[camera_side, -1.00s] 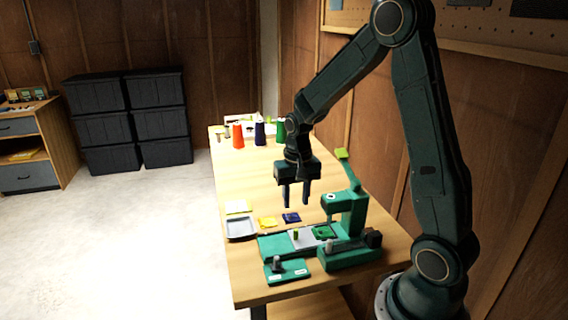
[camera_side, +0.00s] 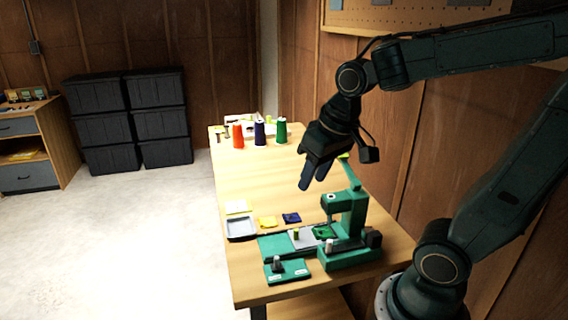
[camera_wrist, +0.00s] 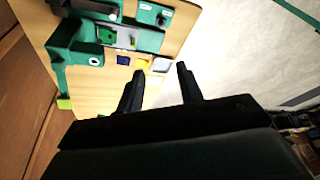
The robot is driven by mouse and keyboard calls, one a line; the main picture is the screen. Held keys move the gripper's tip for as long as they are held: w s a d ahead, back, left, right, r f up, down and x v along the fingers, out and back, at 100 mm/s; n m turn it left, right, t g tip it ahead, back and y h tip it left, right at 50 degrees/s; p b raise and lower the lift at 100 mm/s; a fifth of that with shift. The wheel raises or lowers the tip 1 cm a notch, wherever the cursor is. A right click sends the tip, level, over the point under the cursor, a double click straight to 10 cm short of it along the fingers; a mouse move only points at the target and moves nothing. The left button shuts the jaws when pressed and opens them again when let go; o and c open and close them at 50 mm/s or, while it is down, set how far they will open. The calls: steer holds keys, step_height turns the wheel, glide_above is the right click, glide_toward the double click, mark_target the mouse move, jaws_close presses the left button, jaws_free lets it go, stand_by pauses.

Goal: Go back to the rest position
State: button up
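My gripper (camera_side: 314,178) hangs in the air above the wooden table (camera_side: 262,182), behind the green machine (camera_side: 348,222), tilted with its fingers pointing down and left in the side view. In the wrist view its two fingers (camera_wrist: 160,80) stand apart with nothing between them. It touches nothing. The green machine also shows at the upper left of the wrist view (camera_wrist: 75,52). My upper arm reaches in from the right of the side view, with the wrist raised over the table's right edge.
Red (camera_side: 238,136), dark blue (camera_side: 260,134) and green (camera_side: 281,132) thread cones stand at the table's far end. A grey tray (camera_side: 241,236), yellow (camera_side: 267,222) and blue (camera_side: 291,218) patches lie left of the machine. The wooden wall with a pegboard (camera_side: 420,15) is close on the right.

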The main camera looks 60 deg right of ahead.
steer(key=s+a+r+n+t, duration=0.1)
steer(key=s+a+r+n, duration=0.1)
steer(key=s, duration=0.5)
steer(key=shift+s+a+r+n+t+y, duration=0.25)
steer(key=shift+a+n+t, duration=0.2)
steer(key=shift+a, duration=0.25)
steer(key=shift+w+f, duration=0.1)
